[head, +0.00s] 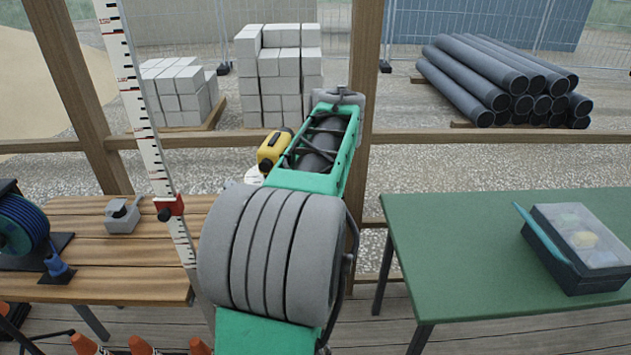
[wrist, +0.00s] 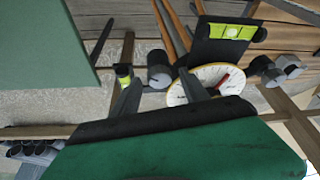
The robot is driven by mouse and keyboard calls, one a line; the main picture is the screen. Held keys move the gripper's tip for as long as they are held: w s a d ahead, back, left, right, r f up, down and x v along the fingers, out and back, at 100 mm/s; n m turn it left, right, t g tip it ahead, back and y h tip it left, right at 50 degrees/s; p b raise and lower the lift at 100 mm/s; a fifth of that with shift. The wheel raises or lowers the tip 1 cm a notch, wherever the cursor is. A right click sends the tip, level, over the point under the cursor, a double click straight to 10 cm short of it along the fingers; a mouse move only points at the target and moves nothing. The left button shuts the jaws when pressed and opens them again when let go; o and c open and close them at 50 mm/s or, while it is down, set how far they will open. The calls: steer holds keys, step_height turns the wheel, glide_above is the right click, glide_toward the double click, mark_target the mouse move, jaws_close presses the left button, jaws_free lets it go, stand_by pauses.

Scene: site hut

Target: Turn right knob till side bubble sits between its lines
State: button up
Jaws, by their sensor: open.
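In the head view a yellow levelling instrument (head: 272,150) with a white disc (head: 253,177) shows just beyond my arm, which hides much of it. In the wrist view my gripper (wrist: 160,88) is open, with its two dark fingers apart. A grey knob (wrist: 160,75) lies between and just beyond the fingertips; I cannot tell whether they touch it. A second dark knob (wrist: 262,68) is at right. A white dial (wrist: 180,95) with a red pointer is partly behind the right finger. A yellow-green vial (wrist: 232,31) sits on a black plate, and a smaller one (wrist: 123,72) is at left. Bubble positions are too small to read.
A wooden bench (head: 75,265) stands left with a grey block (head: 122,215) and a blue reel (head: 20,225). A striped measuring staff (head: 140,115) rises beside it. A green table (head: 450,250) at right holds a clear-lidded case (head: 580,250). Timber posts frame the window opening.

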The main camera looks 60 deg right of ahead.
steer(key=v, duration=0.7)
steer(key=shift+s+r, duration=0.15)
steer(key=shift+r, duration=0.2)
steer(key=shift+a, duration=0.15)
steer(key=w+a+f+n+t+y, duration=0.1)
steer(key=w+a+f+n, duration=0.1)
steer(key=w+a, duration=0.8)
steer(key=w+a+f+n+y, duration=0.1)
steer(key=w+a+f+n, duration=0.15)
steer(key=w+a, duration=0.75)
steer(key=s+a+f+n, duration=0.1)
steer(key=s+a+f, duration=0.1)
steer(key=a, duration=0.6)
steer(key=s+a+f+n, duration=0.2)
steer(key=a+f, duration=0.3)
steer(key=a, duration=0.4)
steer(key=s+a+f+n+y, duration=0.1)
steer(key=s+a+f+n, duration=0.1)
steer(key=a, duration=0.7)
steer(key=shift+s+a+f, duration=0.25)
steer(key=shift+s+f, duration=0.15)
steer(key=shift+f, duration=0.3)
steer(key=shift+c, duration=0.2)
